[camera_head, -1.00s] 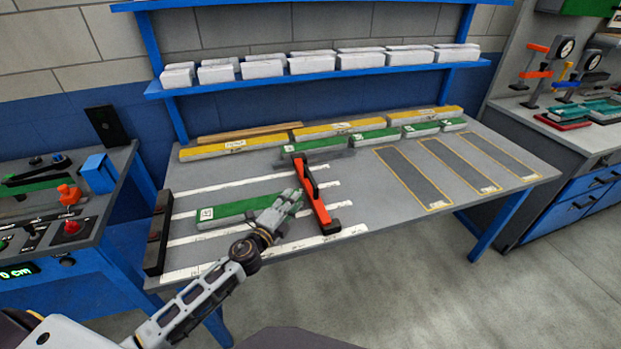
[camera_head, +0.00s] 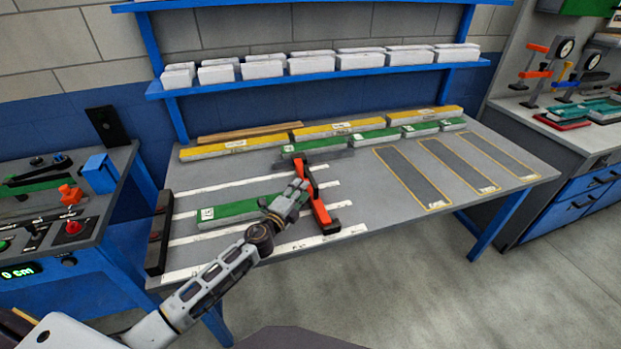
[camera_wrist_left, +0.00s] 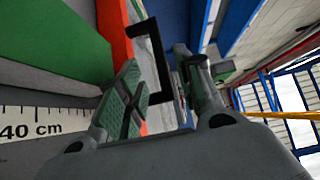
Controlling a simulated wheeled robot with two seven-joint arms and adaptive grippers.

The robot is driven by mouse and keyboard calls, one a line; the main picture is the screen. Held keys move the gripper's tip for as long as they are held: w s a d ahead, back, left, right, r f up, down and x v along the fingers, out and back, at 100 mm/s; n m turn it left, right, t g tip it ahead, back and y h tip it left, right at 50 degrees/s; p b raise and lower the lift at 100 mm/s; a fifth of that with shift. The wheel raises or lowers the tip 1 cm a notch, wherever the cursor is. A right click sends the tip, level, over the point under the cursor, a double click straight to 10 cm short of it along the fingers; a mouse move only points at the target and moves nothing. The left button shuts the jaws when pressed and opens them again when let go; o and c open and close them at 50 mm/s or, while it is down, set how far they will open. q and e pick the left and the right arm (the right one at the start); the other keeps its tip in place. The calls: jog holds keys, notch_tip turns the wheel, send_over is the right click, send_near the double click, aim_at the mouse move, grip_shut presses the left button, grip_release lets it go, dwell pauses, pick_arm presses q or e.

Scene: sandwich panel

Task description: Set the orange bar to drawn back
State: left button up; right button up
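The orange bar (camera_head: 321,213) lies across the white strips on the grey table, with black ends. In the left wrist view the orange bar (camera_wrist_left: 115,38) has a black bracket-shaped handle (camera_wrist_left: 148,30) on its side. My left gripper (camera_head: 299,188) is at the bar's left side, partly covering it in the head view. In the left wrist view my left gripper (camera_wrist_left: 163,92) is open, with its fingers apart on either side of the handle. Whether they touch it, I cannot tell. My right gripper is not in view.
A green-topped panel (camera_head: 235,211) lies left of the bar, beside a black end stop (camera_head: 158,235). Yellow and green panels line the back of the table. A centimetre scale (camera_wrist_left: 40,122) runs below. Outlined dark areas (camera_head: 412,178) on the right are empty.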

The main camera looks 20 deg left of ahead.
aim_at(311, 176)
pick_arm(q)
jog(key=shift+w+d+r, duration=0.1)
jog(key=shift+w+d, duration=0.05)
jog(key=shift+w, duration=0.5)
jog(key=shift+w+d, duration=0.1)
jog(key=shift+w, duration=0.55)
jog(key=shift+w+d, duration=0.15)
jog(key=shift+w, duration=0.8)
jog(key=shift+w+d, duration=0.2)
jog(key=shift+w, duration=0.7)
jog(key=shift+w+d, duration=0.15)
jog(key=shift+w, duration=0.55)
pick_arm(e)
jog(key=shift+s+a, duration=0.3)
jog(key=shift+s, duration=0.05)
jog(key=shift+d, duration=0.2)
pick_arm(q)
jog(key=shift+c, duration=0.2)
jog(key=c, duration=0.4)
grip_shut()
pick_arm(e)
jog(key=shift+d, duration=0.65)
